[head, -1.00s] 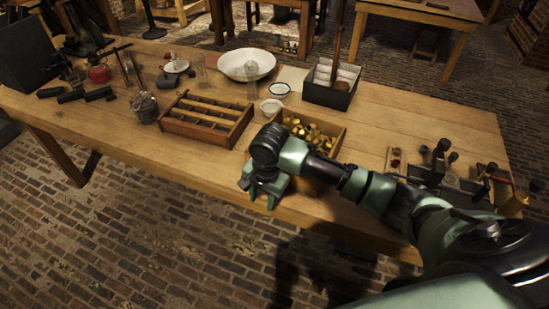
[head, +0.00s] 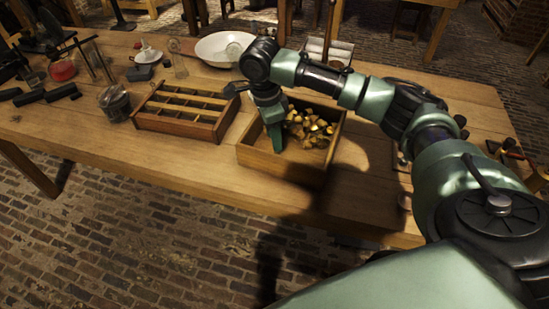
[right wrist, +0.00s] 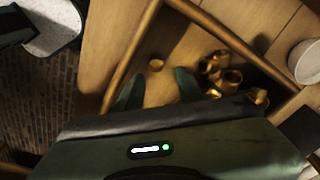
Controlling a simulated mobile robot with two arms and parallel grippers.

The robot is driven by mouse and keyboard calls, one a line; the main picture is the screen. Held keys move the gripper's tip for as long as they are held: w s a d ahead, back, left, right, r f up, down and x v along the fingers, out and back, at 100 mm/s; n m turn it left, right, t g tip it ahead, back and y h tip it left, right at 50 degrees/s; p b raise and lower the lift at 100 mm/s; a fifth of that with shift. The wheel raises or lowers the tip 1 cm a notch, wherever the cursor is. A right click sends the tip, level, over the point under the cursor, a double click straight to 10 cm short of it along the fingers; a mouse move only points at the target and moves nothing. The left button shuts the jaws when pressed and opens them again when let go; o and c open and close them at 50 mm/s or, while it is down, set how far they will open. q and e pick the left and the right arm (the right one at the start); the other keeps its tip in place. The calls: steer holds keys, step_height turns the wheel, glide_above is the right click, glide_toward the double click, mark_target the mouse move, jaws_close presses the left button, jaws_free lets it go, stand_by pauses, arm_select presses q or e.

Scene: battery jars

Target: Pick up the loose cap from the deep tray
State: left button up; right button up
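The deep tray (head: 322,172) is a wooden box near the table's front edge, with a heap of brass pieces (head: 312,130) toward its right side. My right gripper (head: 276,138) points down into the left part of the tray. In the head view I cannot make out the cap. My left gripper is not in view.
A wooden divided tray (head: 180,128) stands left of the deep tray. A wide white bowl (head: 222,47) is behind, and a small white bowl (right wrist: 308,62) shows in the wrist view. A glass jar (head: 114,104) stands farther left. The table front is clear.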

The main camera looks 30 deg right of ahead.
steer(key=f, duration=0.5)
steer(key=shift+d+f, duration=0.25)
steer(key=shift+f, duration=0.15)
jaws_close()
